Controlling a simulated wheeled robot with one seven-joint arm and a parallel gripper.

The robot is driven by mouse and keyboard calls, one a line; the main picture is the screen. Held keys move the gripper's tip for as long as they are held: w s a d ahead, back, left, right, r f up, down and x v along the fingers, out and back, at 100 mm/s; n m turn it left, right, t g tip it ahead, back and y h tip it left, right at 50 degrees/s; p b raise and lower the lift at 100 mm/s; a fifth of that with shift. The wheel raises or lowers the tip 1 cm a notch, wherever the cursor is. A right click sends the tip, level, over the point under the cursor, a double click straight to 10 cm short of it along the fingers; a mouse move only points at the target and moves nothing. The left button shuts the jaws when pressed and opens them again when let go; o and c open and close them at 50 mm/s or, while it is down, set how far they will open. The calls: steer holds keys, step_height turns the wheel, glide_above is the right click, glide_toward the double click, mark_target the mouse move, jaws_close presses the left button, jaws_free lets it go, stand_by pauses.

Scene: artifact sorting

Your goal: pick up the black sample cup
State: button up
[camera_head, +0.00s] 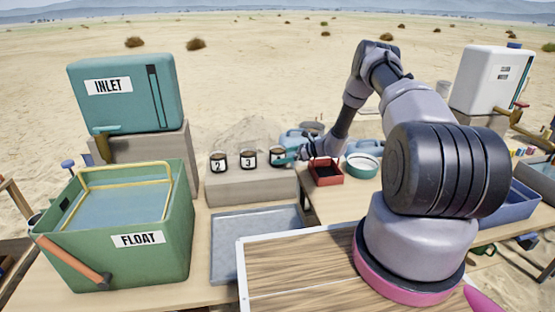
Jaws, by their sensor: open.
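Three dark cups with pale labels stand in a row on a beige block (250,187). The left cup (218,161) is marked 2 and the middle cup (248,159) is marked 3. The right cup (278,157) has a label too small to read. My gripper (294,154) is open, close at the right side of the right cup. The fingers are small and partly lost against the blue things behind, so I cannot tell whether they touch or surround the cup.
A red tray (325,180) and a round teal-rimmed dish (362,161) lie right of the block. A green FLOAT tub (165,259) and a teal INLET tank (125,105) stand left. A grey tray (232,262) lies in front. Blue jugs stand behind my gripper.

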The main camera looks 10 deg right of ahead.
steer(key=shift+x, duration=1.2)
steer(key=c, duration=1.6)
